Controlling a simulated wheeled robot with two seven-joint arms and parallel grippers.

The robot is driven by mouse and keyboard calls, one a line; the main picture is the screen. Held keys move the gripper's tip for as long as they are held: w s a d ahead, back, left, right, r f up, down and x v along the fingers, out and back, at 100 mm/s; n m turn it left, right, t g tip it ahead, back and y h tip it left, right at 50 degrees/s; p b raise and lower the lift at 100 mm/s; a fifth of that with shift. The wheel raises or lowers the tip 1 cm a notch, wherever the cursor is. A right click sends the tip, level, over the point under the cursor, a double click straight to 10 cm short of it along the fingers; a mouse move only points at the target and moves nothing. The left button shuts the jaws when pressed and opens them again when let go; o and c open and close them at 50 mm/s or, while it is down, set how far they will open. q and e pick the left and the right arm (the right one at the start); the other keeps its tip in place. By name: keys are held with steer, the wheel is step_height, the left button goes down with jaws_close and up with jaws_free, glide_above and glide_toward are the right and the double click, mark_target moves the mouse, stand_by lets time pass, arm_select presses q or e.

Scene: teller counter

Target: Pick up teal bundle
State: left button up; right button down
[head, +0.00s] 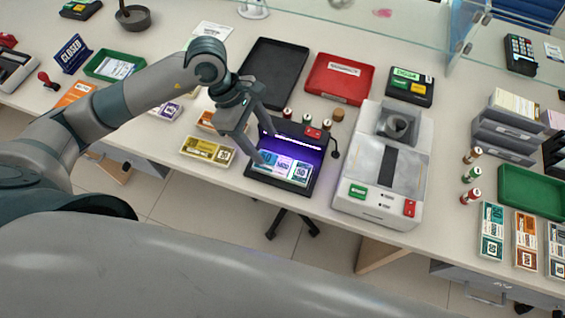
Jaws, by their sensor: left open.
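My left gripper (267,147) is open and reaches down over a black device with a violet-lit slot (310,143). One fingertip is near the notes on the device's front tray. There, a blue-teal note or bundle (266,161) lies at the left, a purple one (283,165) in the middle and another teal-tinted one (301,172) at the right. The finger partly covers the left one; I cannot tell whether it touches. Another teal-printed bundle (492,231) lies on the counter at the right. My right gripper is out of view.
A grey-white counting machine (345,198) stands just right of the lit device. Small stamps or bottles (287,113) stand behind it. A yellow bundle (207,151) lies to its left. A black tray (251,69) and a red box (339,80) are behind; a glass screen runs along the back.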

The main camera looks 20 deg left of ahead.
mark_target(281, 166)
arm_select(q)
steer(key=x, duration=0.3)
steer(key=shift+d+f+p, duration=0.15)
steer(key=shift+f+p, duration=0.15)
steer(key=shift+p, duration=0.1)
steer(key=shift+d+f+p, duration=0.5)
steer(key=shift+p, duration=0.2)
steer(key=p+x, duration=0.1)
steer(key=x, duration=0.2)
steer(key=shift+d+r, duration=0.15)
steer(key=shift+d, duration=0.05)
steer(key=shift+d+f+p, duration=0.1)
steer(key=shift+f+p, duration=0.2)
steer(key=shift+f, duration=0.25)
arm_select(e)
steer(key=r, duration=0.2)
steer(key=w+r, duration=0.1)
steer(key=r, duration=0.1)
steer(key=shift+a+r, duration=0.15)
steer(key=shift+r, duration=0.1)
